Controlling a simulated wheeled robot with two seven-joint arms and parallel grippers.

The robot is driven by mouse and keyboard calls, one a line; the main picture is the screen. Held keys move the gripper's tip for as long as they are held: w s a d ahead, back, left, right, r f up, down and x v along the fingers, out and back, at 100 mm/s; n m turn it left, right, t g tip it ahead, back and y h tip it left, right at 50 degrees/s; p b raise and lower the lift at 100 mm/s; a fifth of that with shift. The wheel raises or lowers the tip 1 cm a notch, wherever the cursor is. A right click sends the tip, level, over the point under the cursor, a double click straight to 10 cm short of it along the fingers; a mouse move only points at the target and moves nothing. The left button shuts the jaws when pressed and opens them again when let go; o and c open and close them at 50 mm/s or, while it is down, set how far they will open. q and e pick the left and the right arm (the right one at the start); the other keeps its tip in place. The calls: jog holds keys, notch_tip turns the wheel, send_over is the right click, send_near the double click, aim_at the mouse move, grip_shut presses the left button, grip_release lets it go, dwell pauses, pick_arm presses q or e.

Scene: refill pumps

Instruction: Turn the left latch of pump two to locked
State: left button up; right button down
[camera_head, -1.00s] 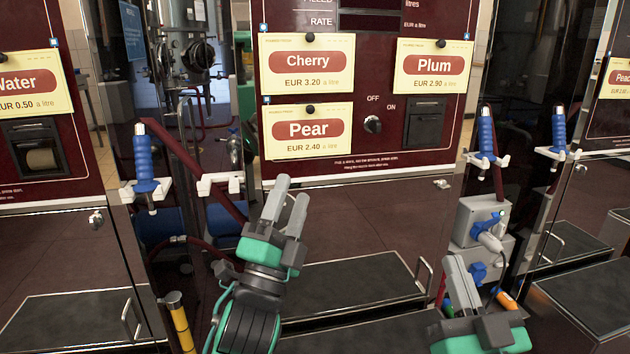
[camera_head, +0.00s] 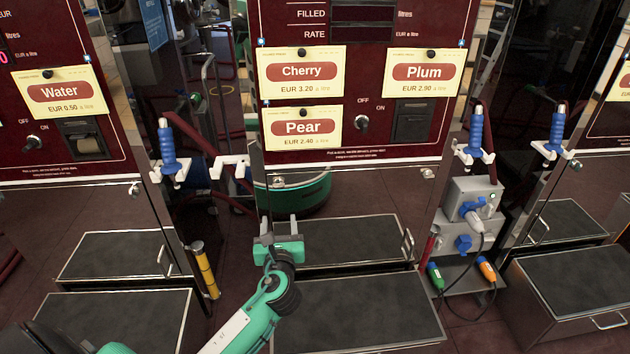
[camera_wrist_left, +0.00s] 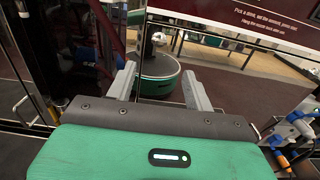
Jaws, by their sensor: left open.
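The middle pump (camera_head: 360,180) has a dark red front with Cherry, Plum and Pear cards; no pump number is readable. Its left latch (camera_head: 278,181), a small metal knob, sits below the panel's lower left corner; it also shows in the wrist view (camera_wrist_left: 158,38). It is too small to tell which way it is turned. Its right latch (camera_head: 428,173) sits below the lower right corner. My left gripper (camera_head: 280,224) is open and empty, below the left latch and apart from it. In the wrist view the latch appears between and beyond my fingers (camera_wrist_left: 158,84). My right gripper is out of view.
Blue-handled nozzles (camera_head: 168,147) hang on white holders either side of the pump. A yellow post (camera_head: 205,270) stands left of my arm. Dark steps (camera_head: 360,312) lie below. The shiny lower door reflects a green round base.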

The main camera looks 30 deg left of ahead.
aim_at(278, 187)
pick_arm(q)
jog(key=b+x, duration=0.2)
jog(key=x, duration=1)
jog(key=shift+w+a, duration=0.55)
jog(key=shift+w, duration=0.15)
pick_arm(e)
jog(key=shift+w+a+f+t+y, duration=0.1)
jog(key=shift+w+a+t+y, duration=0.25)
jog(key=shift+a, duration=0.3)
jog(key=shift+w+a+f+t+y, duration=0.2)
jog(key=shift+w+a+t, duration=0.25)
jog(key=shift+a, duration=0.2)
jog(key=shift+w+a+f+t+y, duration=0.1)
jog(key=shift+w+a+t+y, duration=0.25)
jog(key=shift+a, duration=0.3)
pick_arm(q)
jog(key=c, duration=1)
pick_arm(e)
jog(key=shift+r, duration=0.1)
